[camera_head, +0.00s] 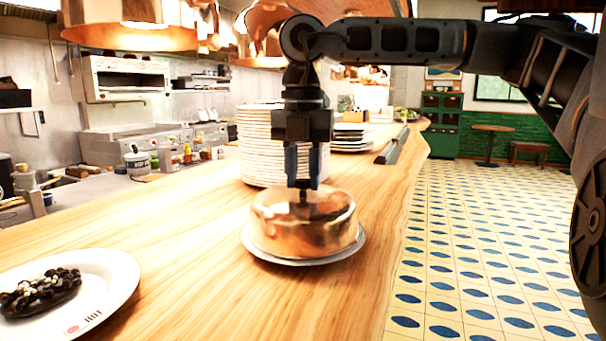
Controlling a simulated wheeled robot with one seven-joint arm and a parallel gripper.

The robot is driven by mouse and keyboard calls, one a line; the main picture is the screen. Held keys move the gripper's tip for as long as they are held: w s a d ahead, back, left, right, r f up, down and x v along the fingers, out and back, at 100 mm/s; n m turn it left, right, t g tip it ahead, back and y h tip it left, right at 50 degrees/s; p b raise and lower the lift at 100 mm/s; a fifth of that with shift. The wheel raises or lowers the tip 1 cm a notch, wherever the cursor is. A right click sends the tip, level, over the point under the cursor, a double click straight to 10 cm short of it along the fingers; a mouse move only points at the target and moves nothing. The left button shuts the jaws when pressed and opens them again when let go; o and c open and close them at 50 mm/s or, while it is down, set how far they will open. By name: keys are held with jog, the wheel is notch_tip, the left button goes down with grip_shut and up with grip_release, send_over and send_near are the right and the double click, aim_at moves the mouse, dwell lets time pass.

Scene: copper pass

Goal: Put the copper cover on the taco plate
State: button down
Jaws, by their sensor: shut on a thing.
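The copper cover (303,225) is a round, shiny dome with a small dark knob on top. It sits upright over a plate with a pale grey rim (300,262) on the wooden counter. The cover hides whatever is on that plate. My gripper (304,186) points straight down above the cover, shut on its knob. A white plate (112,275) at the lower left, cut by the frame edge, holds a dark, elongated food item (40,292) with pale crumbs. I cannot tell from its look whether this is the taco.
A tall stack of white plates (262,145) stands close behind the cover. A shorter plate stack (350,138) and a dark long object (392,147) lie farther back. Copper lamps (130,25) hang above. The counter (190,240) is clear between the two plates.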

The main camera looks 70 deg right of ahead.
jog(key=c, duration=0.7)
grip_release()
jog(key=shift+c, duration=0.2)
jog(key=shift+o, duration=0.4)
jog(key=o, duration=0.5)
jog(key=shift+r, duration=0.1)
jog(key=shift+r+p, duration=1.15)
jog(key=shift+r, duration=1.3)
